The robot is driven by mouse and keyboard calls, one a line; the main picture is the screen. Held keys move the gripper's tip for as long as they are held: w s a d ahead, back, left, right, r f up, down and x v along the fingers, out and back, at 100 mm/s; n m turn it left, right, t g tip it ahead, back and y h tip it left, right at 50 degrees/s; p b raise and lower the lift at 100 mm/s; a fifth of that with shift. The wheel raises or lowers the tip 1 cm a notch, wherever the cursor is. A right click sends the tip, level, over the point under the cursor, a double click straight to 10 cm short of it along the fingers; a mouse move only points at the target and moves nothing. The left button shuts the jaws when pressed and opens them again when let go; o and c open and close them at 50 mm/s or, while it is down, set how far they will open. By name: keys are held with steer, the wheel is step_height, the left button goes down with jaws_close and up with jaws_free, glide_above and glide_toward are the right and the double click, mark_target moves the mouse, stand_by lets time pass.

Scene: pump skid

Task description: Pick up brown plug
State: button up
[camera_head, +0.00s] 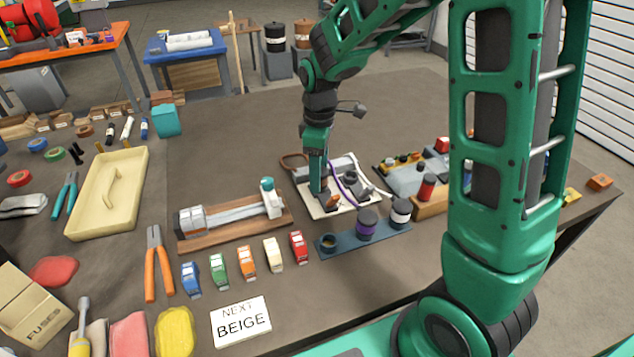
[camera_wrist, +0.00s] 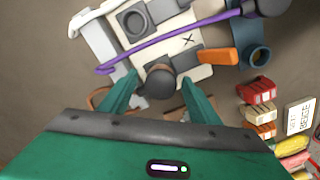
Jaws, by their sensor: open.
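My gripper (camera_head: 318,188) points down over a pale board (camera_head: 314,209) with small dark fittings. In the wrist view, my gripper (camera_wrist: 158,92) is open, its two green fingers on either side of a round dark brown-grey plug (camera_wrist: 160,79). No finger clearly touches it, and I cannot tell the height gap. It looks like the brown plug, but its colour is hard to tell. In the head view the gripper hides it. An orange-brown lever (camera_wrist: 218,57) sticks out beside it.
A purple cable (camera_wrist: 180,36) crosses the board. A blue rack (camera_head: 345,245) with dark and white round pieces stands in front. Several coloured blocks (camera_head: 246,262) and a "NEXT BEIGE" card (camera_head: 241,321) lie nearer. Bare table lies behind.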

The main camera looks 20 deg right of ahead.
steer(key=shift+f, duration=0.1)
steer(key=c, duration=1.2)
steer(key=shift+c, duration=0.2)
steer(key=shift+w+r, duration=0.1)
steer(key=shift+r, duration=0.55)
steer(key=r, duration=0.2)
steer(key=a+r, duration=0.1)
steer(key=shift+s+r, duration=0.3)
steer(key=shift+s, duration=0.1)
steer(key=s+a+r, duration=0.4)
steer(key=a, duration=0.1)
steer(key=s+a+r, duration=0.2)
steer(key=a, duration=0.1)
steer(key=shift+s+a+r, duration=0.1)
steer(key=shift+s+a, duration=0.05)
steer(key=shift+s, duration=0.15)
